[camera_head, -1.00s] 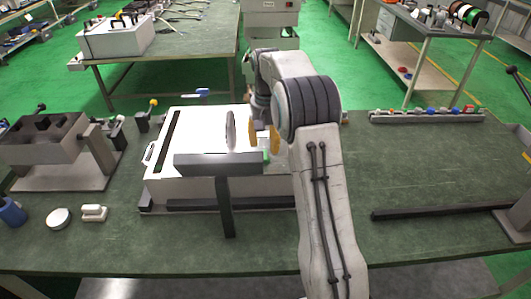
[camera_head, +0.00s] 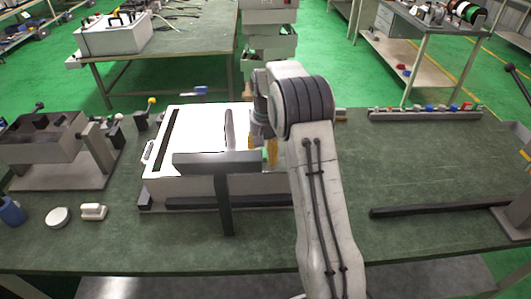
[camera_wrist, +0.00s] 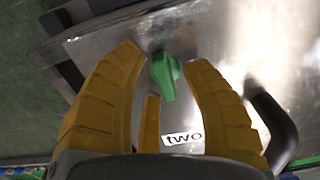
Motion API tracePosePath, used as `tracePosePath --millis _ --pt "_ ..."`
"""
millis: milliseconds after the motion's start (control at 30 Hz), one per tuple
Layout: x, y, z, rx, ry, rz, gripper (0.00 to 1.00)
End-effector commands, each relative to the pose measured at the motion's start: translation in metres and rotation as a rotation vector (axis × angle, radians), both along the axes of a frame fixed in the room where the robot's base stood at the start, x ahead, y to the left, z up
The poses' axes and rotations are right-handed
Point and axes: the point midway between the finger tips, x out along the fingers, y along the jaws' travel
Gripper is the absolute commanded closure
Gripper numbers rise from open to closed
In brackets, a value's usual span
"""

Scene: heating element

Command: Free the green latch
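The green latch (camera_wrist: 165,75) shows in the wrist view on a shiny metal surface, next to a label reading "two". My gripper (camera_wrist: 163,58) is open, with one yellow finger on each side of the latch. A gap shows between each finger and the latch, so I see no firm hold. In the head view my gripper (camera_head: 270,150) points down over the right part of the white box (camera_head: 190,130). My arm and fingers mostly hide the latch there.
A dark handle (camera_wrist: 272,125) stands close to the right finger in the wrist view. A dark grey T-shaped post (camera_head: 217,163) stands before the box. A vise-like fixture (camera_head: 45,145) is at the left. The table right of my arm is largely clear.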

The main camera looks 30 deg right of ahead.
Motion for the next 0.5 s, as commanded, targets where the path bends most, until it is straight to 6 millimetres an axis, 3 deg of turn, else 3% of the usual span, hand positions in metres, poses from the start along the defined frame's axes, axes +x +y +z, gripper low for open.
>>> tracePosePath --millis 433,500 --pt "0.0000 0.0000 0.0003 0.000 0.000 0.000 0.99" --pt "0.0000 0.0000 0.0003 0.000 0.000 0.000 1.00"
